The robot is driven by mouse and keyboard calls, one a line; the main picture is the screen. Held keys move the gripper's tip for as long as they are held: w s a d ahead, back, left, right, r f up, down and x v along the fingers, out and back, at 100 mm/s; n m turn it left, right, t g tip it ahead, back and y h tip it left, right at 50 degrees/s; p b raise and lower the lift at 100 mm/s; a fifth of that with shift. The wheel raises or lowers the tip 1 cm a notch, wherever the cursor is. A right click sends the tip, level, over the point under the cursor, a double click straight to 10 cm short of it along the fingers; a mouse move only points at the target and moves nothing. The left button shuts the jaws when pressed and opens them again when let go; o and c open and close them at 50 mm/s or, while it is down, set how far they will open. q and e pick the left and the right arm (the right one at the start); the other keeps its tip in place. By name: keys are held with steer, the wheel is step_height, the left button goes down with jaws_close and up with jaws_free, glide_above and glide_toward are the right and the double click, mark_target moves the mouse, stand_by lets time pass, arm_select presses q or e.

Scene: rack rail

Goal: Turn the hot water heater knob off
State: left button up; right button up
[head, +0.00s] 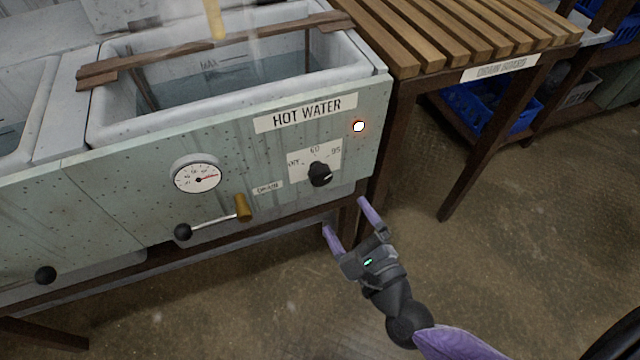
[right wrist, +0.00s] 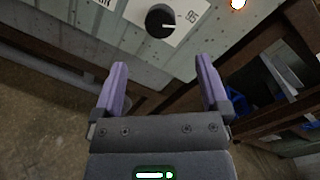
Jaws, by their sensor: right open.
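The hot water heater knob (head: 320,174) is a round black dial on a white plate marked OFF, 60 and 95, on the pale green front panel under the HOT WATER label (head: 305,113). An indicator light (head: 359,126) glows above right of it. In the right wrist view the knob (right wrist: 161,21) is at the top, its white pointer line toward the 95 side. My right gripper (head: 346,219) is open and empty, below and slightly right of the knob, apart from it. It also shows in the right wrist view (right wrist: 160,85). My left gripper is not in view.
A round gauge (head: 197,176) and a drain lever (head: 215,217) with a brass valve are left of the knob. The water tank (head: 230,80) is above. A slatted wooden rack (head: 460,40) stands at right, with blue crates (head: 485,105) under it. The floor in front is clear.

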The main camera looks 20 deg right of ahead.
mark_target(323, 180)
steer(key=w, duration=0.6)
steer(key=w+a, duration=0.1)
steer(key=w, duration=0.2)
steer(key=shift+w+b, duration=0.15)
steer(key=shift+b, duration=0.2)
steer(key=shift+w, duration=0.2)
